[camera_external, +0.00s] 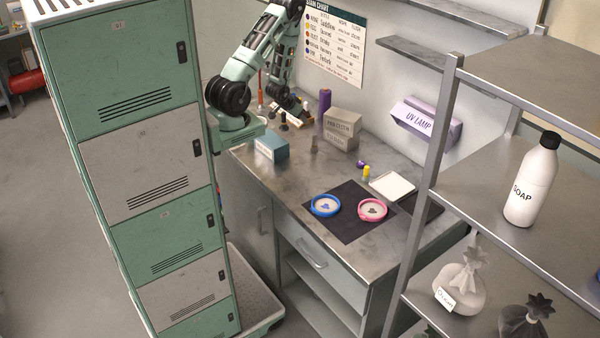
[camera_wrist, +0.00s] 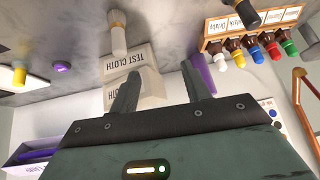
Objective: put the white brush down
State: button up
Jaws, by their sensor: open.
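My gripper (camera_wrist: 158,82) is open, with its two dark fingers spread and nothing between them. In the external view my gripper (camera_external: 291,107) is low over the back of the worktop, small and partly hidden by the arm. A pale, short upright item (camera_wrist: 118,35), which looks like the white brush, stands on the worktop beyond the left finger in the wrist view, apart from the fingers. It seems to be the small greyish item (camera_external: 314,146) beside the cloth boxes in the external view. A dark brush-like item (camera_wrist: 246,14) stands farther right in the wrist view.
Stacked test cloth boxes (camera_external: 342,122), a purple cylinder (camera_external: 324,100) and a blue box (camera_external: 272,148) stand near the gripper. A rack of colour-capped bottles (camera_wrist: 252,38) is close by. Two ringed dishes (camera_external: 326,206) lie on a dark mat (camera_external: 347,232). The front left worktop is clear.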

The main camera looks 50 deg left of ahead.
aim_at(313, 135)
jog(key=d+f, duration=0.2)
jog(key=w+d+f+t+h+b, duration=0.1)
jog(key=f, duration=0.1)
jog(key=w+d+f+m+t+b, duration=0.1)
jog(key=d+f, duration=0.1)
jog(key=f, duration=0.1)
jog(key=shift+w+d, duration=0.1)
jog(key=shift+d, duration=0.25)
jog(key=shift+p+x, duration=0.9)
jog(key=shift+x, duration=1.7)
jog(key=shift+d+r, duration=0.1)
grip_shut()
